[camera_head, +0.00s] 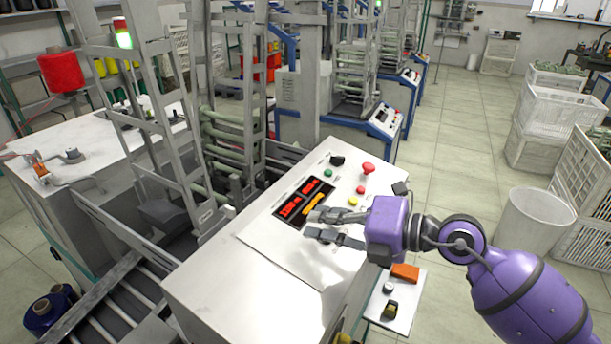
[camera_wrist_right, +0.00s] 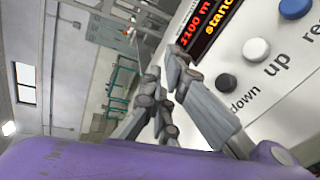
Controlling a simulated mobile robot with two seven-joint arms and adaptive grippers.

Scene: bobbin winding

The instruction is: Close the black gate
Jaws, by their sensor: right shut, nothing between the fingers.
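I cannot pick out a clearly black gate in either view. A tall grey metal frame with rungs (camera_head: 150,125), like an open gate leaf, leans upright at the machine's left side, with a dark grey block (camera_head: 165,212) near its foot. My right gripper (camera_head: 309,224) is shut and empty, just above the front part of the control panel (camera_head: 265,240), to the right of the frame and apart from it. In the right wrist view its fingers (camera_wrist_right: 162,68) point at the panel's edge beside the display. My left gripper is not in view.
The panel carries a red and yellow display (camera_head: 303,201), a red mushroom button (camera_head: 368,168) and several small buttons. White bins (camera_head: 535,217) stand at right; the aisle floor (camera_head: 455,130) is clear.

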